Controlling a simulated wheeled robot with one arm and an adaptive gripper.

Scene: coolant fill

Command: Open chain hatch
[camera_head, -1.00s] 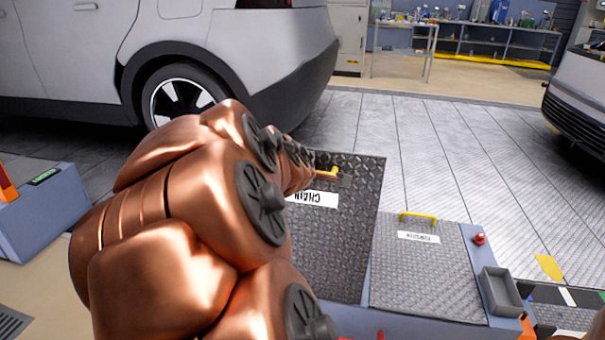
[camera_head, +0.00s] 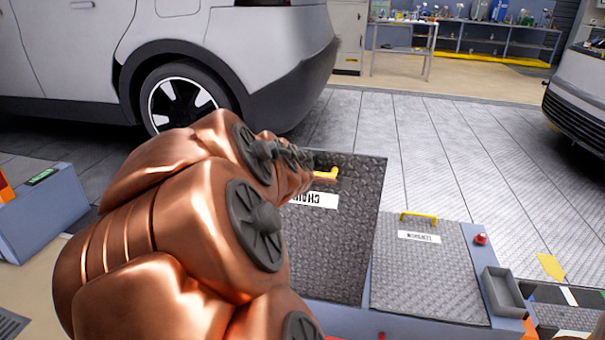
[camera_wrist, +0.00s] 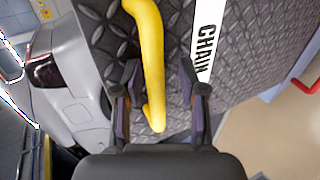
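The chain hatch (camera_head: 345,245) is a dark tread-plate lid with a white CHAIN label (camera_head: 322,201). It stands raised and tilted, above the level of the lid beside it. Its yellow handle (camera_head: 325,174) is near the top edge, partly hidden by my arm in the head view. In the wrist view the handle (camera_wrist: 152,60) runs down between the two dark fingers of my gripper (camera_wrist: 160,95). The fingers are apart, with a gap on each side of the handle, so my gripper is open around or just in front of it. My arm hides the gripper in the head view.
A second tread-plate lid (camera_head: 425,270) with a yellow handle lies closed to the right. Beside it are a red button (camera_head: 480,239) and a grey tray (camera_head: 503,290). A silver car (camera_head: 250,50) stands behind. A blue-grey box (camera_head: 45,215) is at left.

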